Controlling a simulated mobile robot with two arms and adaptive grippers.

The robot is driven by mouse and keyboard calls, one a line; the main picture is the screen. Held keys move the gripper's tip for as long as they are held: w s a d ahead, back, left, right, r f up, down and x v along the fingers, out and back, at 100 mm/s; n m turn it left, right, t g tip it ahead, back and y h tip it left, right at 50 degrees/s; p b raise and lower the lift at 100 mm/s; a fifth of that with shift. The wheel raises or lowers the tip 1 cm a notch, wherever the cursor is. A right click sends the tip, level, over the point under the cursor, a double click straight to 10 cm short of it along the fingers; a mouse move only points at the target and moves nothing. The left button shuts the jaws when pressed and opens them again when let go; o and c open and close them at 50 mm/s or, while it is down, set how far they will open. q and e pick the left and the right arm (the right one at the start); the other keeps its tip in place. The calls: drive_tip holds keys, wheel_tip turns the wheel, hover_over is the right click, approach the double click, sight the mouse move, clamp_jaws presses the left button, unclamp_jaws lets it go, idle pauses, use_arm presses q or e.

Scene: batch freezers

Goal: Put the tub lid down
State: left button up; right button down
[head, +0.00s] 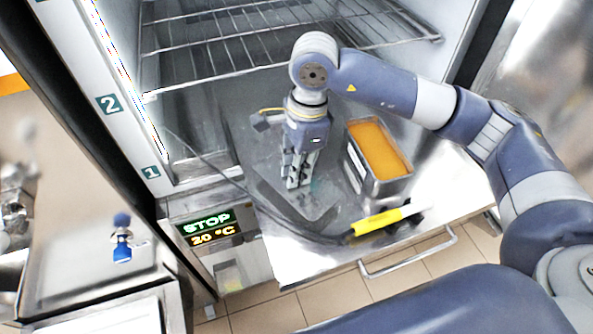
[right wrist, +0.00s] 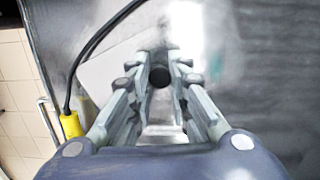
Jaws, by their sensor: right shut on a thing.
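The tub lid (head: 282,201) is a flat grey metal plate below my right gripper in the head view. My right gripper (head: 297,184) points down and is shut on the lid. In the right wrist view, a dark round knob (right wrist: 160,76) sits between the fingertips, with a pale part of the lid (right wrist: 105,72) beside them. I cannot tell whether the lid touches the metal surface (head: 300,258). The metal tub (head: 385,190), right of the lid, is uncovered and holds an orange mass. My left gripper is not in view.
A probe with a yellow handle (head: 378,221) lies in front of the tub, its dark cable running left past the lid. Behind are the open freezer's wire shelves (head: 240,40). A display (head: 208,228) reads STOP and 20 °C. Bare metal shows in front.

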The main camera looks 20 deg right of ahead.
drive_tip(key=shift+w+f+p, duration=0.1)
drive_tip(key=shift+f+p, duration=0.85)
drive_tip(key=shift+f, duration=0.8)
drive_tip(key=shift+f, duration=0.1)
drive_tip(key=shift+f+b, duration=0.15)
drive_tip(key=shift+b, duration=0.2)
drive_tip(key=c, duration=1.5)
unclamp_jaws()
